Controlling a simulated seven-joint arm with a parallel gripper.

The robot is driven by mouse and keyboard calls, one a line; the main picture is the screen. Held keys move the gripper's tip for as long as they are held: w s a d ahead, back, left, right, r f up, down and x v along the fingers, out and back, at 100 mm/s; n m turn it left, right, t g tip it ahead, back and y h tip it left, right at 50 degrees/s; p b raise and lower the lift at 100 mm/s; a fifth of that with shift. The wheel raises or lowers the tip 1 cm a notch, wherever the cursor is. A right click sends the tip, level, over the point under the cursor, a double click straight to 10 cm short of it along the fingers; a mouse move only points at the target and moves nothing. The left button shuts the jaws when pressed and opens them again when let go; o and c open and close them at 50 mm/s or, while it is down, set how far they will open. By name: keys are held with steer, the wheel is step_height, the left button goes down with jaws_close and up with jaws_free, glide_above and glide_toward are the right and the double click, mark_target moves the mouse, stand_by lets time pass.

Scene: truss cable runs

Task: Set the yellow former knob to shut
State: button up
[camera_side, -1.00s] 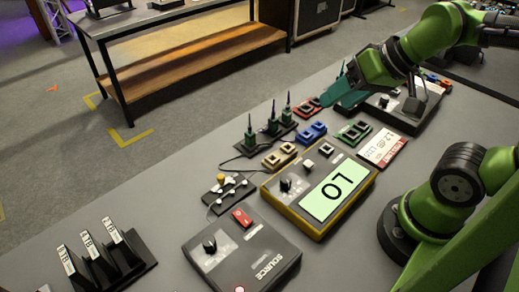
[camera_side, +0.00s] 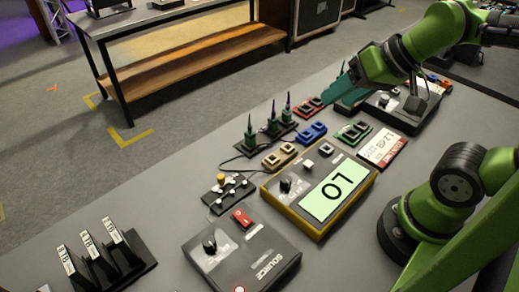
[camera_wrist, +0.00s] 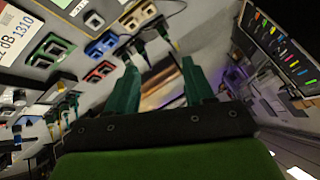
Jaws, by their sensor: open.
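The yellow knob (camera_side: 221,179) stands on a small black board (camera_side: 228,193) with several white posts, left of the yellow-edged meter in the side view. It is small there, and its exact setting cannot be read. I cannot make it out in the wrist view. My gripper (camera_side: 345,88) is at the upper right of the side view, well away from the knob, near the red block. In the wrist view its two green fingers (camera_wrist: 160,85) stand apart with nothing between them.
The source box (camera_side: 242,255) is in front. Upright green connectors (camera_side: 270,128), a tan block (camera_side: 280,155), a blue block (camera_side: 312,131), a red block (camera_side: 308,106) and a green block (camera_side: 354,132) lie between. A black rack (camera_side: 105,258) stands at left.

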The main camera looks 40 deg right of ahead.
steer(key=shift+a+f, duration=0.2)
steer(key=shift+c, duration=0.2)
steer(key=m+g+h, duration=0.2)
steer(key=m+g, duration=0.3)
steer(key=g, duration=0.2)
glide_above(221, 176)
step_height(221, 176, down, 4)
step_height(221, 176, down, 17)
steer(key=shift+r, duration=0.1)
jaws_close()
